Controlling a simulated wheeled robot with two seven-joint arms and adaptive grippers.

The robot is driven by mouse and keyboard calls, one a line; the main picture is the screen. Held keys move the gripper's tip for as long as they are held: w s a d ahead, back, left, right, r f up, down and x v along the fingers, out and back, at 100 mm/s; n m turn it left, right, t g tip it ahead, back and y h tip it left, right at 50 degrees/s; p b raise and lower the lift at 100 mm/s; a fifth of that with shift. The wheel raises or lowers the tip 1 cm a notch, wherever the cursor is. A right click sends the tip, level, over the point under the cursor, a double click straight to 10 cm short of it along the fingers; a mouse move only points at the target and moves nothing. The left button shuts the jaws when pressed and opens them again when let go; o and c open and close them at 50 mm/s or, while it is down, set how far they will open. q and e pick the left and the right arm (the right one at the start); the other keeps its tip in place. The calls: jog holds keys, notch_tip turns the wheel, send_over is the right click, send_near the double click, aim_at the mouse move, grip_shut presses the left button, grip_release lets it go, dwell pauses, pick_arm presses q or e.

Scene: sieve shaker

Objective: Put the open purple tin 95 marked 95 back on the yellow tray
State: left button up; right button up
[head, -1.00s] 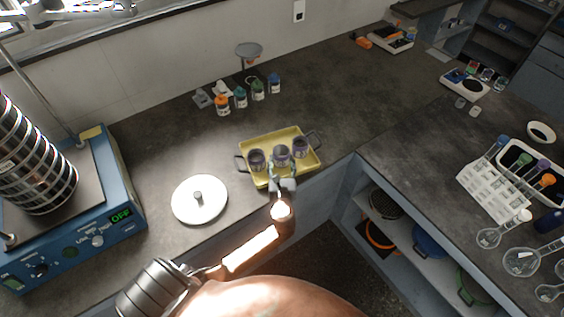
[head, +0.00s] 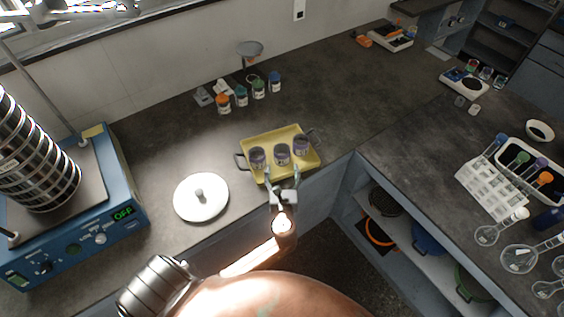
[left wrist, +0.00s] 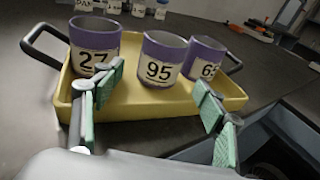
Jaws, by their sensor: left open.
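The purple tin marked 95 (left wrist: 160,60) stands upright on the yellow tray (left wrist: 140,104), between the tin marked 27 (left wrist: 95,45) and a third purple tin (left wrist: 203,58) whose label is partly cut off. In the head view tin 95 (head: 282,155) is the middle of the three on the tray (head: 274,138). My left gripper (head: 282,174) is open and empty at the tray's front edge. In the left wrist view its green-padded fingers (left wrist: 160,100) are spread apart in front of tin 95, not touching it. My right gripper is not in view.
Several small bottles (head: 241,97) stand behind the tray. The tray has dark handles at both ends.

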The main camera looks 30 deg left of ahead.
pick_arm(q)
jog(key=v, duration=0.6)
jog(key=shift+p, duration=0.3)
